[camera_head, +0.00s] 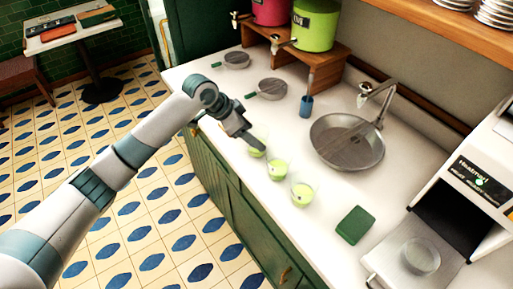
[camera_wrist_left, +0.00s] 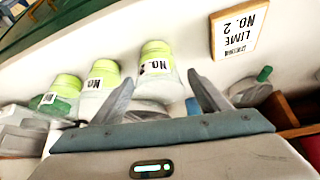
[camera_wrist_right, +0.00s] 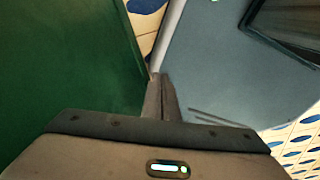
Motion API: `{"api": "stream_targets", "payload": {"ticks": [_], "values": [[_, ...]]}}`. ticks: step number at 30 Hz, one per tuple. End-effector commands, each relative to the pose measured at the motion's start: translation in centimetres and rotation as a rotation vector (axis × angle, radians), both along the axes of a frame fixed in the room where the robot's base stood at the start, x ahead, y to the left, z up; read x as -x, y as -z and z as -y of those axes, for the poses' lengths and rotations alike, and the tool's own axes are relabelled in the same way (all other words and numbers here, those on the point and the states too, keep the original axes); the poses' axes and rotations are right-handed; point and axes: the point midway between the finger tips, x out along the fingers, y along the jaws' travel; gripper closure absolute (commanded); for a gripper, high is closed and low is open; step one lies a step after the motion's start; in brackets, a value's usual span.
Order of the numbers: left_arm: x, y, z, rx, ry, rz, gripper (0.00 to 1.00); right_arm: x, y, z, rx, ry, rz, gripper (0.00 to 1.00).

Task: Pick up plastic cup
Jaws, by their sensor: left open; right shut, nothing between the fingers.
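Three clear plastic cups with green contents stand in a row along the front of the white counter: the farthest (camera_head: 256,151), the middle (camera_head: 277,171) and the nearest (camera_head: 302,194). My left gripper (camera_head: 257,144) is open at the farthest cup and partly covers it. In the left wrist view, one labelled cup (camera_wrist_left: 157,75) shows beyond and between the spread fingers, with two others to its left. I cannot tell whether the fingers touch it. My right gripper (camera_wrist_right: 160,77) is shut and empty, out of the head view. A clear cup (camera_head: 421,257) stands at the machine at right.
A round sink (camera_head: 347,148) with a tap (camera_head: 376,92) lies behind the cups. A green block (camera_head: 355,225) and small blue container (camera_head: 306,106) are on the counter. A green panel (camera_wrist_right: 60,80) is close beside my right gripper.

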Motion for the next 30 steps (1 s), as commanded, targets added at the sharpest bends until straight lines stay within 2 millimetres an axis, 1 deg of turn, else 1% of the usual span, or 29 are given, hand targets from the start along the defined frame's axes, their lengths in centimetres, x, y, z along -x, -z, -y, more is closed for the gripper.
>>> {"api": "stream_targets", "payload": {"ticks": [1,3,15,20,23,30], "values": [[-0.1,0.6,0.2,0.000,-0.001,0.001,0.31,0.0,0.7,-0.2,-0.002,0.001,0.001,1.00],[-0.2,0.8,0.4,0.000,-0.001,0.001,0.31,0.0,1.0,-0.3,-0.003,0.001,0.000,1.00],[-0.2,0.8,0.5,0.000,-0.001,0.001,0.31,0.0,1.0,0.4,0.003,-0.003,0.000,1.00],[-0.3,1.1,0.7,0.000,0.000,0.000,0.31,0.0,1.4,0.7,0.006,-0.003,0.000,1.00],[-0.4,1.6,1.0,0.001,0.001,0.001,0.31,0.0,2.1,0.8,0.008,-0.004,0.000,1.00],[-0.7,3.4,2.2,0.001,0.000,0.000,0.31,0.0,4.6,0.7,0.008,-0.003,0.000,1.00]]}}
